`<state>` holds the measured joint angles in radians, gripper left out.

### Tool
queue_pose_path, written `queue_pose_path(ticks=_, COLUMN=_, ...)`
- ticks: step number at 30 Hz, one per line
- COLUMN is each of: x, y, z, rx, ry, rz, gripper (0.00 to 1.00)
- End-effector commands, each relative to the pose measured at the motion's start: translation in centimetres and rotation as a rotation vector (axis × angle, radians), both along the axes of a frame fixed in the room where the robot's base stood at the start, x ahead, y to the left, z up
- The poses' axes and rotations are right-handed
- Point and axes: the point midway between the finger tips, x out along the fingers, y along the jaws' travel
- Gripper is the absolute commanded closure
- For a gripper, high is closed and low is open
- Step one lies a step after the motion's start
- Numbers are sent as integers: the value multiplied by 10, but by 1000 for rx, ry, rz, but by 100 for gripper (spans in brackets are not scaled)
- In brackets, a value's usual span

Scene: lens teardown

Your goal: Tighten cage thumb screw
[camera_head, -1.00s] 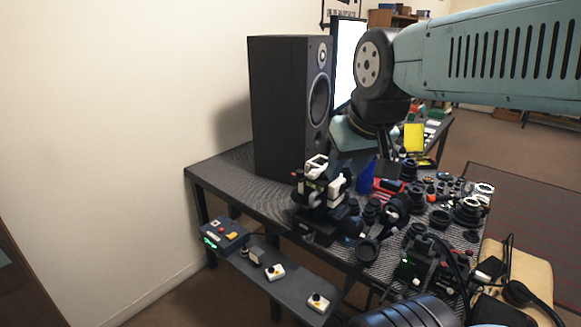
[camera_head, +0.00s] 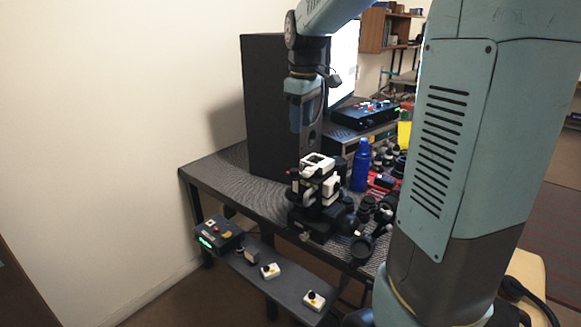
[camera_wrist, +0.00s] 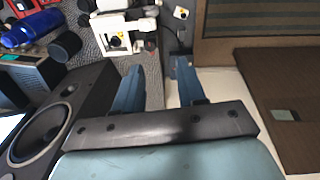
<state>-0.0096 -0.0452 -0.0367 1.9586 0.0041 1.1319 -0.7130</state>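The cage fixture (camera_head: 312,205), a black and white assembly with a square white top frame, stands upright on the table near its front edge. It also shows in the wrist view (camera_wrist: 118,24), at the top centre. Its thumb screw is too small to single out; a small red part shows on its left side in the head view. My gripper (camera_head: 303,128) points down above and slightly left of the fixture, apart from it. In the wrist view its two blue fingers (camera_wrist: 158,68) are spread with nothing between them.
A tall black speaker (camera_head: 262,110) stands just behind and left of the fixture. A low shelf (camera_head: 285,283) with small switch boxes runs along the front. My arm hides the table's right side.

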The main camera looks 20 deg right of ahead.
Motion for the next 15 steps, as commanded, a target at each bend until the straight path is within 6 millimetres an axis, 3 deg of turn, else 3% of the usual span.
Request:
queue_pose_path(ticks=6, x=43, y=-1, z=-20, rx=-9, ry=70, rz=114, gripper=60)
queue_pose_path(ticks=15, x=61, y=-2, z=-34, rx=-11, ry=98, rz=167, gripper=60)
